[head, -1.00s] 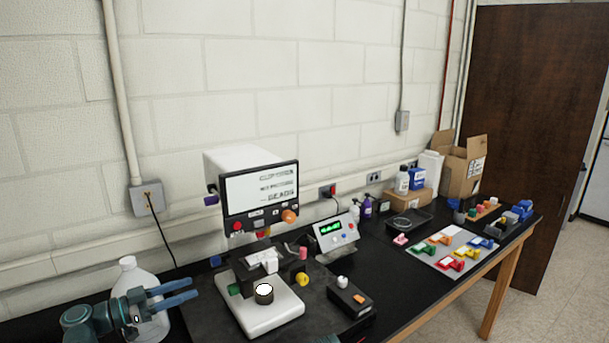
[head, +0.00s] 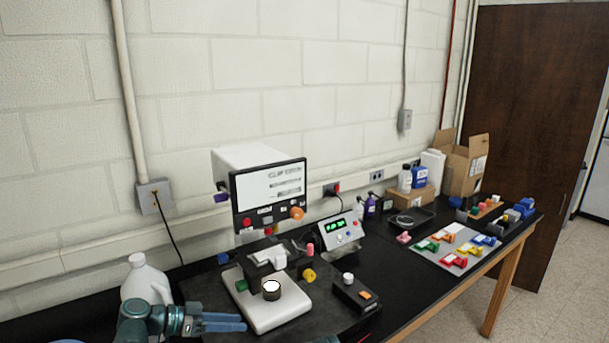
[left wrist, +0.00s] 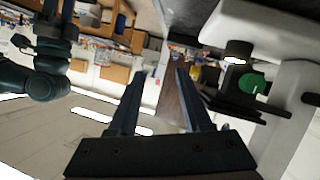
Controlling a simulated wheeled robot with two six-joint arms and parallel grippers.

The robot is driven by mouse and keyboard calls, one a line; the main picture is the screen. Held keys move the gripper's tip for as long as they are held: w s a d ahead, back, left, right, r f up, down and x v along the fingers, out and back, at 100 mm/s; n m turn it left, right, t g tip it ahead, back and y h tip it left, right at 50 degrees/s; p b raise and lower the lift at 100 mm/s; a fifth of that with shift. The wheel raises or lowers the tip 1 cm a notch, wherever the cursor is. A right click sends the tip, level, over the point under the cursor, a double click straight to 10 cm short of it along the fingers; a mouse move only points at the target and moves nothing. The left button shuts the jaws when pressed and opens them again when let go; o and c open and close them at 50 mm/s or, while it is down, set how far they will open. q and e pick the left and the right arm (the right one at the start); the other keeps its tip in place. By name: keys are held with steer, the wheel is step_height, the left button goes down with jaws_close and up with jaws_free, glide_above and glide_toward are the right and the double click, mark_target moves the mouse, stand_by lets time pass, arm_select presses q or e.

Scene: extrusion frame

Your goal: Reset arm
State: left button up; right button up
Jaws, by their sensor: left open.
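My left gripper (head: 244,322) is low at the bottom left of the head view, in front of a white jug (head: 147,279). Its blue fingers point right, near the bench's front left. In the left wrist view its two fingers (left wrist: 161,74) stand apart with nothing between them. My right gripper cannot be made out; only a sliver of teal arm shows at the bottom edge.
A monitor box (head: 268,190) stands behind the device. A small meter (head: 340,235) and a black button box (head: 355,296) are to its right. A grey board (head: 456,247) with coloured clips and cardboard boxes (head: 463,165) are farther right. The wall is behind the bench.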

arm_select(q)
steer(key=s+d+f+n+g+y, duration=0.5)
steer(key=s+d+f+y, duration=0.6)
steer(key=s+f+y, duration=0.3)
steer(key=shift+s+d+f+n, duration=0.15)
steer(key=shift+s+d+n, duration=0.2)
steer(key=shift+s, duration=0.45)
